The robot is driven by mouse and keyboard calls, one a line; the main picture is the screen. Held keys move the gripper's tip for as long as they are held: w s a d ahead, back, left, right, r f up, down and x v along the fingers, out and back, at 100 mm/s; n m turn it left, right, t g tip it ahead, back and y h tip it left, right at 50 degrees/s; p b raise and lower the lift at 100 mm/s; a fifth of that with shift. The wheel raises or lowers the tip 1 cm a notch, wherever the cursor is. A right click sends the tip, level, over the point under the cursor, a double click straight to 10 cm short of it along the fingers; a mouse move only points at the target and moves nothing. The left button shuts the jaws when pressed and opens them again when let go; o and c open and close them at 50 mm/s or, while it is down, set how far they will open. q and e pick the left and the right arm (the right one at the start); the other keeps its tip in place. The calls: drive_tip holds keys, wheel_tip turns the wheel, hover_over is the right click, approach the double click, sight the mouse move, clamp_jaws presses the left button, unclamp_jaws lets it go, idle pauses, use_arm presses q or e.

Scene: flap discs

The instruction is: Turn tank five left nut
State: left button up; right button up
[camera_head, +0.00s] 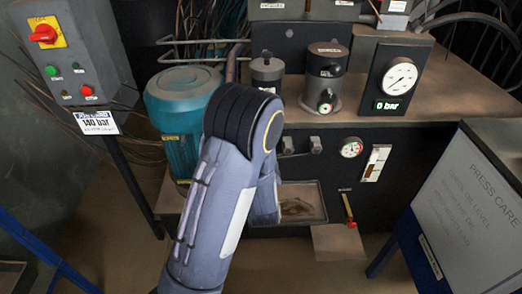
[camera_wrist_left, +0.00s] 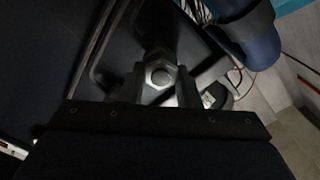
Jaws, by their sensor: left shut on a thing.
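A hexagonal metal nut (camera_wrist_left: 158,76) with a round stud end shows in the left wrist view. My left gripper (camera_wrist_left: 160,90) has one finger on each side of it and is shut on it. In the head view my arm crosses the middle and hides the gripper and the nut. The black front of the press unit (camera_head: 370,210) stands behind and to the right of the arm. I cannot read a tank number at the nut. My right gripper is in neither view.
A teal motor (camera_head: 181,105) stands left of my arm. A control box (camera_head: 72,55) with a red knob is at the far left. A gauge panel (camera_head: 398,80) reads 0 bar. A press care board (camera_head: 465,215) stands at the right. A drip tray (camera_head: 322,205) sits low beside my arm.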

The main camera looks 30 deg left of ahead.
use_arm(q)
drive_tip(key=shift+f, duration=0.1)
idle(0.3)
drive_tip(key=o, duration=1)
drive_tip(key=shift+c, duration=0.2)
drive_tip(key=v, duration=0.8)
drive_tip(key=shift+a, duration=0.1)
